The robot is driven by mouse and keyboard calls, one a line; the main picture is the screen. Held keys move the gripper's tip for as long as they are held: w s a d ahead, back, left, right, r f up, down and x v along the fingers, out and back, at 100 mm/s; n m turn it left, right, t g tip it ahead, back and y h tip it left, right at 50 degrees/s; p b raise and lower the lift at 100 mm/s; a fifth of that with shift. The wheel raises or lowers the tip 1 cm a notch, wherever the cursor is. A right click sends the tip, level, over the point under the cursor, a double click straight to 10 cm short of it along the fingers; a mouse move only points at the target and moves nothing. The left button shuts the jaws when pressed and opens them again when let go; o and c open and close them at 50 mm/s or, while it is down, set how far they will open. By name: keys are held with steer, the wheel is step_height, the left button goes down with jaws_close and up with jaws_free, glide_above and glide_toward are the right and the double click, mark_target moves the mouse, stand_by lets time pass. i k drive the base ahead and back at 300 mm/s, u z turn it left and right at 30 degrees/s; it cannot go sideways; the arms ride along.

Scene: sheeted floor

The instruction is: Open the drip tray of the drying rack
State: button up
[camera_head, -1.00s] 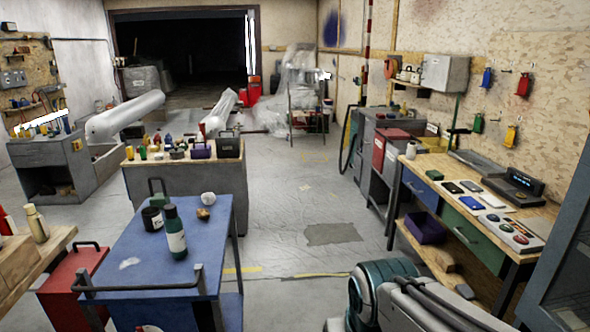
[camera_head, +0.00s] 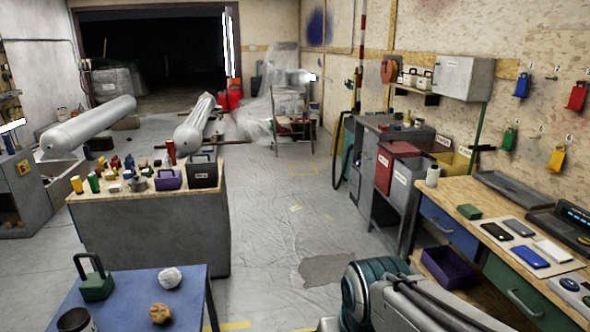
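I cannot make out a drying rack or its drip tray for certain in the head view. A small metal-framed stand (camera_head: 292,122) is at the back, in front of plastic sheeting, too far away to show any tray. Part of my arm shows at the bottom, right of the middle. My gripper is outside the picture.
A blue-topped cart (camera_head: 130,292) is close at lower left. A grey workbench (camera_head: 150,235) with cups and boxes stands behind it. A wooden workbench (camera_head: 478,190) with drawers and a grey cabinet (camera_head: 362,165) line the right wall. The middle floor (camera_head: 285,230) is clear.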

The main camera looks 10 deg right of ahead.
mark_target(529, 199)
steer(key=z, duration=0.2)
steer(key=i, duration=1.55)
steer(key=z, duration=1.1)
steer(key=i, duration=1.7)
steer(key=z, duration=0.95)
steer(key=i, duration=0.35)
steer(key=z, duration=0.1)
